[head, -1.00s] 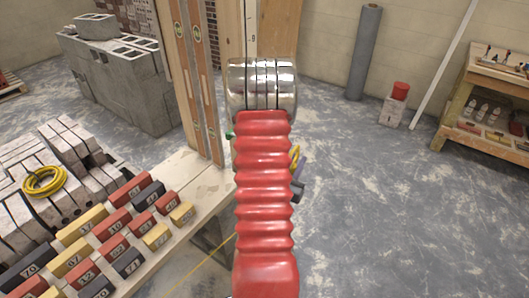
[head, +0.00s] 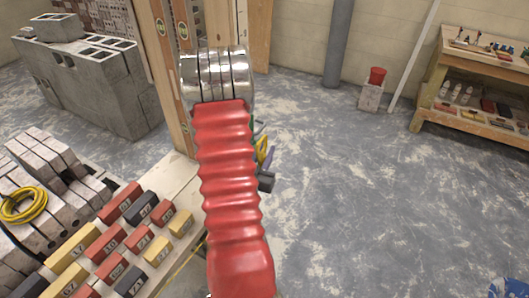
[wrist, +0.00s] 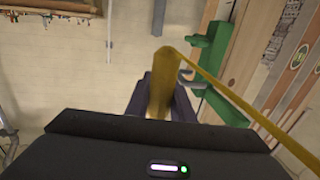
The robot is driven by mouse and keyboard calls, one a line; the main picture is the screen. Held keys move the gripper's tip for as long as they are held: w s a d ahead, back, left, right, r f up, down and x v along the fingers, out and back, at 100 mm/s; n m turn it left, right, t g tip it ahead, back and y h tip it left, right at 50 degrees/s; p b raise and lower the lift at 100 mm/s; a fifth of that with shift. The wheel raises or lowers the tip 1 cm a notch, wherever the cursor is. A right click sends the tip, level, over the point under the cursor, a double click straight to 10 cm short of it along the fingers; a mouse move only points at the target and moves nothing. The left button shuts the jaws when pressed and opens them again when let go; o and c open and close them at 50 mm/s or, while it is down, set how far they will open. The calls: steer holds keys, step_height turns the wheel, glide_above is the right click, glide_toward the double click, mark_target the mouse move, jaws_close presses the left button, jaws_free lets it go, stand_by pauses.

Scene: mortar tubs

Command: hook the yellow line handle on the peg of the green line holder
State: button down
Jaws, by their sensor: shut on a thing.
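The yellow line handle (wrist: 162,80) is between the dark fingers of my gripper (wrist: 161,103) in the wrist view, and the gripper is shut on it. A taut yellow line (wrist: 235,100) runs from its top down to the right. The green line holder (wrist: 208,72) is just right of the handle, with a grey peg (wrist: 190,81) pointing toward it. The handle looks apart from the peg, though the depth between them is hard to judge.
Wooden boards with spirit levels (wrist: 293,65) stand right of the holder. In the head view, numbered blocks (head: 110,240) cover a bench at lower left, beside a coil of yellow hose (head: 22,205). The floor (head: 350,190) to the right is mostly clear.

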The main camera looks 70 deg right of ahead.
steer(key=shift+s, duration=0.2)
steer(key=shift+w+d, duration=0.1)
steer(key=shift+w, duration=0.15)
steer(key=w+d+f, duration=0.1)
steer(key=w+f, duration=0.1)
steer(key=w, duration=0.8)
steer(key=shift+d, duration=0.3)
stand_by(1.4)
steer(key=shift+w, duration=0.1)
stand_by(0.4)
steer(key=c, duration=1.5)
jaws_free()
steer(key=shift+o, duration=0.6)
steer(key=o, duration=0.5)
